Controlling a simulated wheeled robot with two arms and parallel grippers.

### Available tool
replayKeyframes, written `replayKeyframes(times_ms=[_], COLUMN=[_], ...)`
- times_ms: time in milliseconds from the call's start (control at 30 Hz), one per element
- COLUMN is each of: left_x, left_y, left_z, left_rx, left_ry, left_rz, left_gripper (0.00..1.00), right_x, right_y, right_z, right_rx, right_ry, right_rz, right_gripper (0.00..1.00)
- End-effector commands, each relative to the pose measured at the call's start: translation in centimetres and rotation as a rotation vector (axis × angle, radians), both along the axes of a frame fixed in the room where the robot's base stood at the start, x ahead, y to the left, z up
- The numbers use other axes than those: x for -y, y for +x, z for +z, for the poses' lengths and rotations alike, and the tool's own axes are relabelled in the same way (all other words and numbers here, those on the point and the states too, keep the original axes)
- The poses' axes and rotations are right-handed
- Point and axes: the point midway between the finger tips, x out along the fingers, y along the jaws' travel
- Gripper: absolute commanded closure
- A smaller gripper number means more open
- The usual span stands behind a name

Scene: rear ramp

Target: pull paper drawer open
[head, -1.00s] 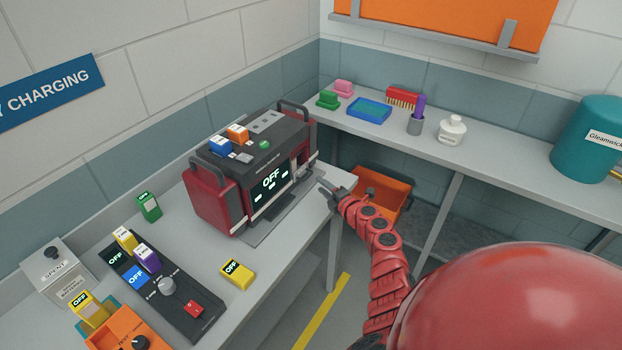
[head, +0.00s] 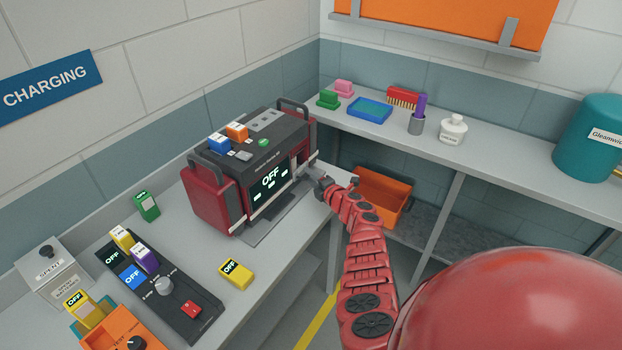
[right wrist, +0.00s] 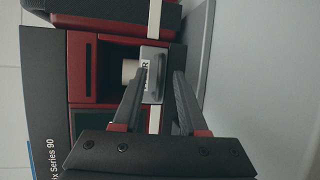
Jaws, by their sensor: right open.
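The red and black machine (head: 205,190) stands on the grey bench with its front screen reading OFF. In the right wrist view the machine (right wrist: 80,90) appears turned on its side. Its grey paper drawer (right wrist: 152,56) has a partly hidden label ending in "ER" and a grey handle (right wrist: 157,88). A pale roll (right wrist: 130,70) shows in the opening beside it. My right gripper (right wrist: 158,75) is open, its two fingers pointing at the drawer with the handle between them. In the head view my right gripper (head: 317,178) is at the machine's right front and hides the drawer.
A black control panel (head: 190,310) and a yellow block (head: 236,273) are on the bench to the left. An orange bin (head: 382,196) is below, behind my right arm. A shelf (head: 480,158) holding several small items runs along the right wall.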

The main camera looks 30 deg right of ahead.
Motion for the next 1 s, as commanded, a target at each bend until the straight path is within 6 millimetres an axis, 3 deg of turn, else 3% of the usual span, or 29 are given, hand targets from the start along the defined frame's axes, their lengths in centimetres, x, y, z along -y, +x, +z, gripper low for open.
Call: replayKeyframes(times_ms=[33,267,1000], left_x=[0.00,0.00,0.00], left_y=[0.00,0.00,0.00], left_z=[0.01,0.00,0.00], left_rx=[0.000,0.000,0.000], left_ry=[0.000,0.000,0.000], left_rz=[0.000,0.000,0.000], left_gripper=[0.50,0.50,0.50], right_x=[-0.01,-0.01,0.00], right_y=[0.00,-0.01,-0.01], right_z=[-0.01,-0.02,0.00], right_rx=[0.000,0.000,0.000], right_ry=[0.000,0.001,0.001], right_rz=[0.000,0.000,0.000], right_gripper=[0.58,0.99,1.00])
